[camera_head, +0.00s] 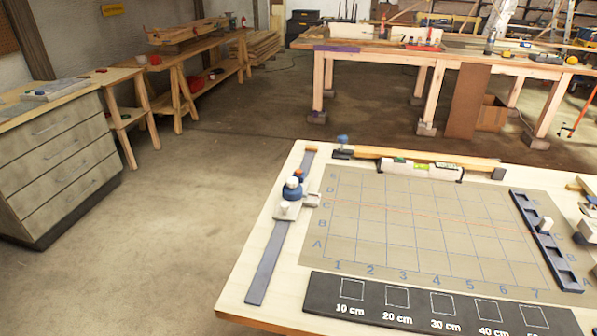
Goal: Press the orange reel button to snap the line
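No orange reel button can be made out for certain. A small orange-brown piece (311,149) sits at the far end of the long blue-grey rail (268,262) on the table's left side. A blue and white knobbed slider (292,190) stands on that rail. A faint reddish line (430,212) runs across the gridded board (400,245), from the slider's side toward the right. White parts (589,208) at the right edge are cut off by the frame. Neither of my grippers is in view.
A dark strip (325,290) with marked squares lies along the table's front. A notched dark rail (545,250) with a white block lies at the right. A spirit level (420,170) and wooden lath (400,153) lie at the back. Floor to the left is clear.

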